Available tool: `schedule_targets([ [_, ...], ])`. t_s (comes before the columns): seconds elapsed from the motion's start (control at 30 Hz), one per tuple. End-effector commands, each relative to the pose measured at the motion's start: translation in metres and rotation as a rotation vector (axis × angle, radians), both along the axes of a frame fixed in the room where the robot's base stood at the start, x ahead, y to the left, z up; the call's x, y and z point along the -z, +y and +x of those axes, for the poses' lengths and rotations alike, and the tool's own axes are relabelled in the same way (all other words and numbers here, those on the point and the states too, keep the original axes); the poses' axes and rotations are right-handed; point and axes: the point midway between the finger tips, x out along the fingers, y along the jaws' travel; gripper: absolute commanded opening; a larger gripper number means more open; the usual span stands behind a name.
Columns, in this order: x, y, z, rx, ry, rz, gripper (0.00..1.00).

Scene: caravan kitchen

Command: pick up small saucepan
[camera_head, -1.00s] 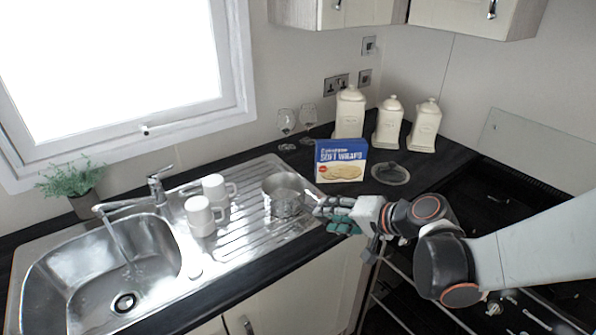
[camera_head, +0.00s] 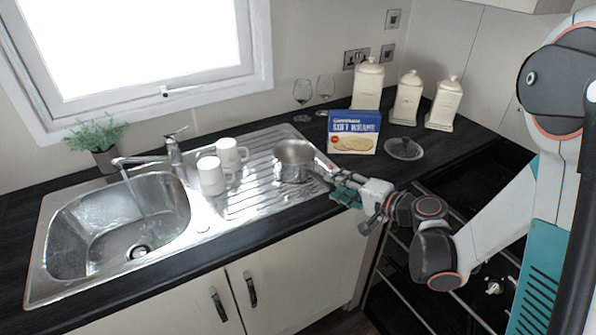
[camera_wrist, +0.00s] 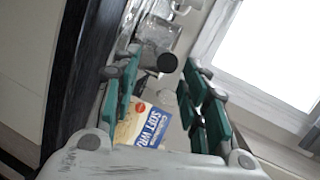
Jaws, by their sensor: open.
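The small saucepan (camera_head: 294,161) is a grey metal pot standing upright on the ridged drainer, right of two white mugs. Its handle points right, towards my gripper (camera_head: 336,186). My gripper reaches in from the right at the counter's front edge, just beside the pan's handle end. In the wrist view the fingers (camera_wrist: 160,60) are spread apart. The grey pan (camera_wrist: 155,36) shows beyond the fingertips, between them, with a dark round end, likely the handle, facing the camera. I see nothing held. Whether a finger touches the handle I cannot tell.
White mugs (camera_head: 212,175) stand left of the pan, by the sink (camera_head: 115,225). A blue-and-yellow wraps box (camera_head: 354,132) stands behind my gripper, with a glass dish (camera_head: 404,149) to its right. Wine glasses (camera_head: 302,95) and cream canisters (camera_head: 408,98) stand at the back.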

Motion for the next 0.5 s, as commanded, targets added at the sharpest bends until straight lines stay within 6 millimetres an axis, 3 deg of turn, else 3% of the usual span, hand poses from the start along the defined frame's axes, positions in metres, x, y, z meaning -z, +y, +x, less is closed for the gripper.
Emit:
schedule_targets([
  [0.5,0.013,0.035,0.029,-0.003,0.001,-0.001,0.41],
])
